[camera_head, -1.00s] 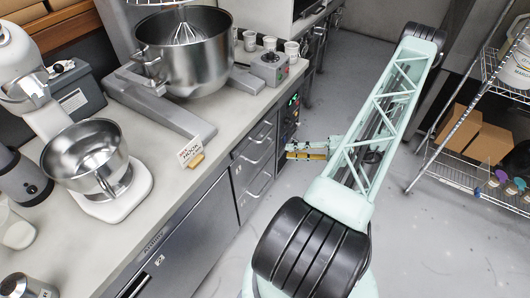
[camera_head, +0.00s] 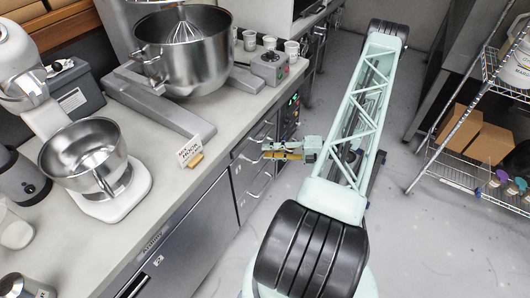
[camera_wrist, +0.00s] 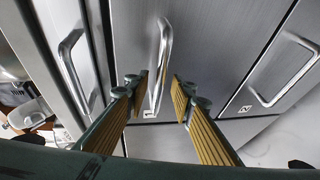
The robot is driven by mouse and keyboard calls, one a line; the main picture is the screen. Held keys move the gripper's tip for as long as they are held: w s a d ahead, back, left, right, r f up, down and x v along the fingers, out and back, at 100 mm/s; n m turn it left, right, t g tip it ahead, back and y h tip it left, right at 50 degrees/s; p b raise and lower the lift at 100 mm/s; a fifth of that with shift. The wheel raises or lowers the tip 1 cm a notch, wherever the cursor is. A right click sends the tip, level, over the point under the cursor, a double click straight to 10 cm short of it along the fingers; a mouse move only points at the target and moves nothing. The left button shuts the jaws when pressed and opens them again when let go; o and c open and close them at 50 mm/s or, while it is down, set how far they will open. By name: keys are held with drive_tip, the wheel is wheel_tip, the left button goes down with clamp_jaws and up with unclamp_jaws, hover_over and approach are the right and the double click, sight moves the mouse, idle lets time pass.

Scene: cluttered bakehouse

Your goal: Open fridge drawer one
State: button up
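The fridge drawers (camera_head: 244,184) are in the steel front under the counter, and they look shut. Their bar handles face the aisle. My gripper (camera_head: 266,151) is in front of this stack in the head view, pointing left at it. In the wrist view my gripper (camera_wrist: 161,90) is open, with its two yellow-padded fingers apart.
Another handle (camera_wrist: 68,70) is to the left, and a handle on the right front (camera_wrist: 290,80) has a small label plate. The counter holds a large mixer bowl (camera_head: 190,60) and a stand mixer (camera_head: 110,190). A wire shelf (camera_head: 475,170) stands right. Aisle floor is clear.

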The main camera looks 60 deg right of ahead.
drive_tip(key=shift+x, duration=1)
clamp_jaws()
